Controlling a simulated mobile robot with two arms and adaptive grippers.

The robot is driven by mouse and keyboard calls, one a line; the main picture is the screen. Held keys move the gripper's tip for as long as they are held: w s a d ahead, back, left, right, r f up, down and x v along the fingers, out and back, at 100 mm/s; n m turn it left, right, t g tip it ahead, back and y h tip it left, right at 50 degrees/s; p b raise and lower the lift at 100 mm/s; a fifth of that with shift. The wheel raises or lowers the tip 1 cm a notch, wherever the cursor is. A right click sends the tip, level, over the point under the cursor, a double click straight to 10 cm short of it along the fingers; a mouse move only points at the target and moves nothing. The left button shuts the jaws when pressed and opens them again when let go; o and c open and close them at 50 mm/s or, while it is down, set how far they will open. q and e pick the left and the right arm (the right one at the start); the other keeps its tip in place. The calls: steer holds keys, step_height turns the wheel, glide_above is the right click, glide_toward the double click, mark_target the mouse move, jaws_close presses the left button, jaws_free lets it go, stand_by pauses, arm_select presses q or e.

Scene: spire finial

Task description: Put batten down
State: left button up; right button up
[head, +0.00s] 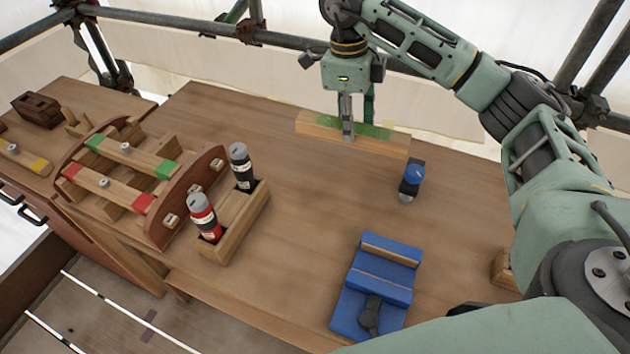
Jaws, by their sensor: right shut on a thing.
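A wooden batten (378,142) with a green patch on its top face is near the far edge of the workbench, right of the middle. My right gripper (348,130) points down and is shut on the batten, with one finger in front of its near face. The batten lies level; I cannot tell whether it touches the bench top (290,175). My left gripper is not in view.
A curved wooden frame (216,165) at left carries battens with green and red ends. A wooden caddy (240,222) holds a red bottle (204,217) and a black one (242,167).

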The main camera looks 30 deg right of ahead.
steer(key=shift+w+f+m, duration=0.2)
steer(key=shift+w+m, duration=0.05)
steer(key=shift+m, duration=0.05)
step_height(320, 180, down, 17)
steer(key=shift+s+r+p, duration=0.1)
steer(key=shift+s+p, duration=0.05)
steer(key=shift+p, duration=1.05)
steer(key=shift+f, duration=0.25)
steer(key=shift+f, duration=0.2)
steer(key=o, duration=1.3)
